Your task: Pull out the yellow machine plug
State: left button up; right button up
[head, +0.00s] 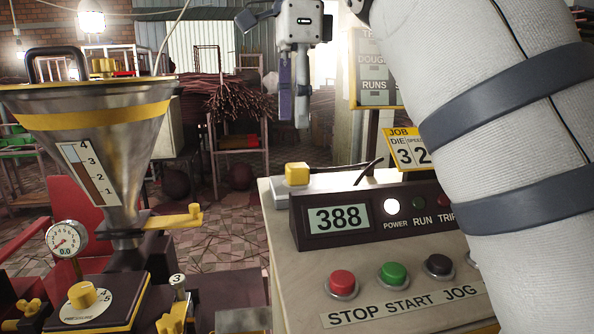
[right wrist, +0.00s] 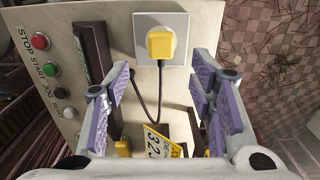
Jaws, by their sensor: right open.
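The yellow plug (head: 297,173) sits in a white socket plate (head: 280,188) on top of the beige control cabinet, behind its display. In the right wrist view the plug (right wrist: 160,44) is seated in the socket plate (right wrist: 178,24), and a dark cord runs from it. My right gripper (head: 293,122) is open and empty, above and apart from the plug in the head view. In the right wrist view its purple-padded fingers (right wrist: 160,82) stand apart, with the plug beyond and between them. My left gripper is not in view.
The control cabinet (head: 284,245) carries a 388 display (head: 337,219), lamps and several buttons. A yellow JOB sign (head: 405,148) stands close behind it. A metal hopper (head: 95,150) with a gauge stands at left. The space directly above the plug looks clear.

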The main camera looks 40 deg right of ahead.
aim_at(297, 165)
jog(key=shift+f, duration=4.55)
grip_shut()
jog(key=shift+r, duration=3)
jog(key=shift+d, duration=0.1)
